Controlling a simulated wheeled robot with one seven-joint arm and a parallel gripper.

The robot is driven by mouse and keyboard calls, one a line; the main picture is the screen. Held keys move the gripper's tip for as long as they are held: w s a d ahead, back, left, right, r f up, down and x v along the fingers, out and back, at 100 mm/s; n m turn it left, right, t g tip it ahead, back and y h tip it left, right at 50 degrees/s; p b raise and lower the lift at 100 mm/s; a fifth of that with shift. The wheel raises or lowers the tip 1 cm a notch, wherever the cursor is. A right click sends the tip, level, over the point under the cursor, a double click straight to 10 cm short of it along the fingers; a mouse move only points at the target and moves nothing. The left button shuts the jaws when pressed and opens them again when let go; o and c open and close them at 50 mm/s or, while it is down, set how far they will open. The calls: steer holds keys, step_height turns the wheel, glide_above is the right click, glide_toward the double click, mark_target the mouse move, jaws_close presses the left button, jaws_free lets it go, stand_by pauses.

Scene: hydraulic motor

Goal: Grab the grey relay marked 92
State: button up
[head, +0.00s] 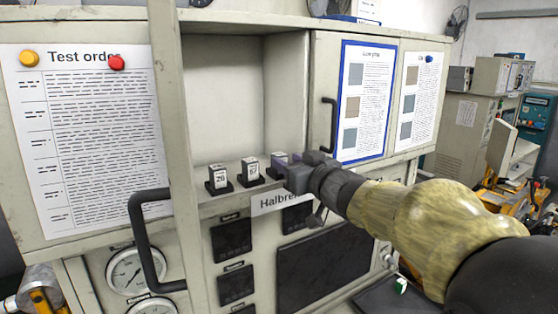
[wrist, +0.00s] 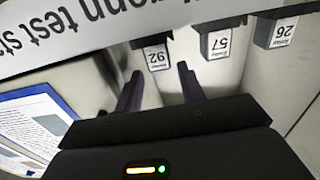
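The relay marked 92 (wrist: 157,57) shows in the wrist view with a white label and a dark base. It stands between and just beyond the two fingertips of my gripper (wrist: 158,80). The fingers are apart, with a gap on both sides of the relay, so my gripper is open and empty.
Two more relays stand in the row to the left: 57 (head: 250,170) and 26 (head: 218,178). A cabinet door with a black handle (head: 329,125) is right of the open compartment (head: 225,100). Another handle (head: 146,240) juts out at the left.

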mark_target(283, 157)
steer(key=shift+p+x, duration=0.7)
steer(key=shift+x, duration=1.05)
steer(key=shift+r, duration=0.1)
steer(key=c, duration=0.7)
steer(key=shift+c, duration=0.2)
